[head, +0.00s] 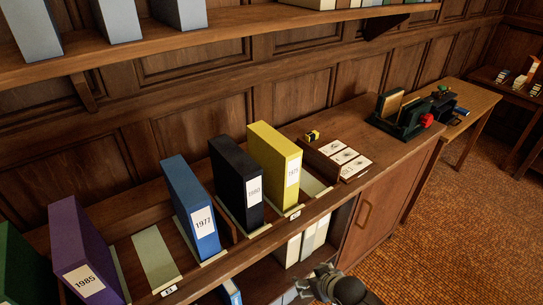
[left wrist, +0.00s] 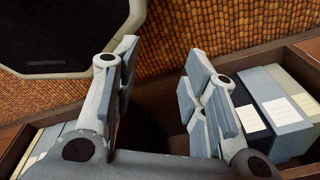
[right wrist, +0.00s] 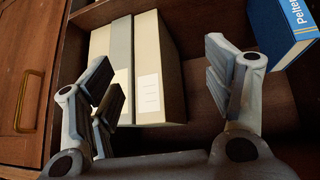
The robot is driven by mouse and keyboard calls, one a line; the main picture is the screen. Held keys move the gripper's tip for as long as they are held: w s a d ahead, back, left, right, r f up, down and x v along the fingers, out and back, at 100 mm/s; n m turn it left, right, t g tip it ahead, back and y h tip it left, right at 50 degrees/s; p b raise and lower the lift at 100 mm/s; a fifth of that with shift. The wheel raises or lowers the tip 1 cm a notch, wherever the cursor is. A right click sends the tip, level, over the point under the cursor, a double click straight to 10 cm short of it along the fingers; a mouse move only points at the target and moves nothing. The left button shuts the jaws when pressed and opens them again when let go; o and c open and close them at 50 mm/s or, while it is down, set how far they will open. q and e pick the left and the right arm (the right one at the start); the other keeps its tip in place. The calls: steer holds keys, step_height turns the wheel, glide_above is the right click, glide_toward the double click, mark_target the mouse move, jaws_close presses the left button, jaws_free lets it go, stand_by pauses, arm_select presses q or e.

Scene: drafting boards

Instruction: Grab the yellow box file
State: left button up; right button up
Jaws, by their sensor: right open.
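The yellow box file (head: 275,160) stands upright on the cabinet top in the head view, with a white label reading about 1975 on its spine. It is right of a black box file (head: 236,180), with a narrow gap between them. My right gripper (head: 318,285) is at the bottom of the head view, below and in front of the yellow file and apart from it. In the right wrist view it (right wrist: 160,85) is open and empty, facing the lower shelf. My left gripper (left wrist: 158,90) is open and empty in the left wrist view; the head view does not show it.
A blue file (head: 191,208) and a purple file (head: 82,252) stand further left. Stamped cards (head: 345,158) lie right of the yellow file. Cream files (right wrist: 155,70) fill part of the lower shelf. A wall shelf (head: 200,42) runs above.

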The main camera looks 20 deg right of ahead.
steer(key=w+a+r+n+t+y+p, duration=0.1)
steer(key=w+a+r+p, duration=0.1)
steer(key=r, duration=0.9)
steer(key=w+a+r+t+y+p, duration=0.1)
steer(key=w+a+r+t+p, duration=0.15)
steer(key=r, duration=0.85)
steer(key=n+t+y, duration=0.1)
steer(key=t+y, duration=0.1)
glide_toward(278, 141)
steer(key=p+x, duration=0.1)
steer(key=x, duration=0.3)
steer(key=shift+w+a, duration=0.1)
steer(key=shift+w+a+f, duration=0.2)
steer(key=shift+w+f, duration=0.05)
steer(key=shift+w, duration=0.15)
steer(key=shift+w+p, duration=0.35)
steer(key=shift+p, duration=0.25)
steer(key=p+x, duration=0.1)
steer(key=x, duration=0.2)
steer(key=shift+p, duration=0.3)
steer(key=shift+w+a+f, duration=0.2)
steer(key=shift+w+f, duration=0.15)
steer(key=shift+w, duration=0.25)
arm_select(q)
step_height(278, 141, up, 10)
steer(key=d, duration=0.2)
steer(key=shift+d+f, duration=0.15)
steer(key=shift+d, duration=0.2)
